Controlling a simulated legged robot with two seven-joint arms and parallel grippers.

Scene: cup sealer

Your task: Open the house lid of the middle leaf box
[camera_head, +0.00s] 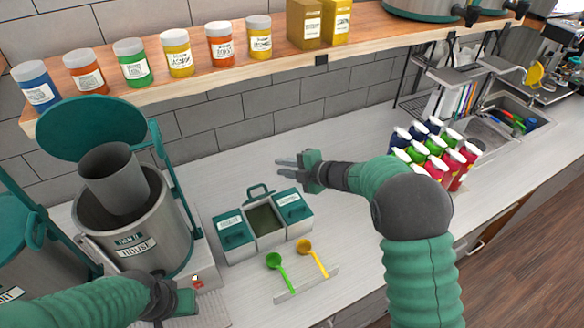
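The leaf box (238,256) stands on the counter with three grey compartments side by side. The left lid (235,233) and right lid (293,207) are teal, labelled and shut. The middle compartment's teal lid (259,190) stands raised at the back, and its dark inside (264,219) shows. My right gripper (284,164) is behind and above the right compartment, apart from the raised lid, with its fingers pointing left. Its fingers look parted and empty. My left gripper (190,298) is low at the left by the steel container; its fingers are unclear.
A green scoop (276,263) and yellow scoop (305,248) rest on a holder (310,284) in front of the box. A steel container (163,245) with an open teal lid stands left. Several coloured cups (435,150) stand right. A shelf (200,80) with jars hangs above.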

